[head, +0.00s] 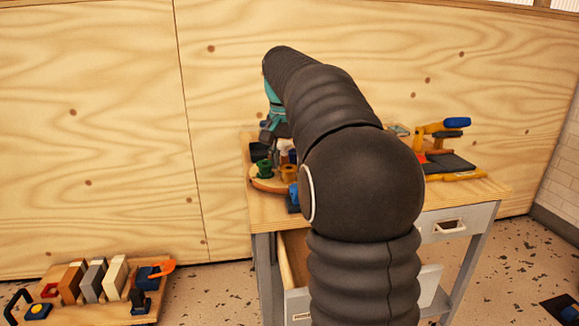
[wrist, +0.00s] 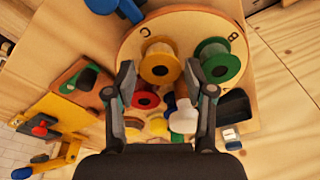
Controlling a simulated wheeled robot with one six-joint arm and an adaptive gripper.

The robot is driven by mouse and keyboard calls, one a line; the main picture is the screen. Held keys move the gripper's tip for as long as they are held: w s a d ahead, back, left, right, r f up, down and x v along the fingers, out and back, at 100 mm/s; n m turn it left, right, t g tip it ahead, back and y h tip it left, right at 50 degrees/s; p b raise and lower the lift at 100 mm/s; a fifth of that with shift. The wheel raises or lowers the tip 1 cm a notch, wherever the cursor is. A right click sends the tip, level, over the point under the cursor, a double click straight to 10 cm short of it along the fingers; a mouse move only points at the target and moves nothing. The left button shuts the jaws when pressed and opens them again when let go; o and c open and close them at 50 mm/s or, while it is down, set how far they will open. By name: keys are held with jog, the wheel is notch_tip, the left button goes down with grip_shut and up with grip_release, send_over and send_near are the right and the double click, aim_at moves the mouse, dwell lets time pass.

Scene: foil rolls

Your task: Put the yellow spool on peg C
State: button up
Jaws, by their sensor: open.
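The yellow spool (wrist: 160,66) stands on a round wooden board (wrist: 190,24) beside a letter C, in the upper middle of the wrist view. It also shows in the head view (head: 289,173), partly hidden by my arm. I cannot make out whether a peg runs through it. My gripper (wrist: 160,74) is open, with one fingertip on each side of the yellow spool; I cannot tell if they touch it. A green spool (wrist: 219,63) stands to the right, beside a letter that looks like B. A red spool (wrist: 145,98) is just below the yellow one.
White, blue and yellow pieces (wrist: 183,118) crowd between the gripper fingers. A black item (wrist: 234,107) lies right of them. Blue and orange tools (head: 440,128) are at the workbench's right (head: 480,198). A low wooden board with blocks (head: 95,280) stands left.

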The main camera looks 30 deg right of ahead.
aim_at(286, 171)
notch_tip(286, 171, up, 10)
jog(key=s+a+p, duration=0.1)
jog(key=p, duration=0.1)
jog(key=shift+f, duration=0.1)
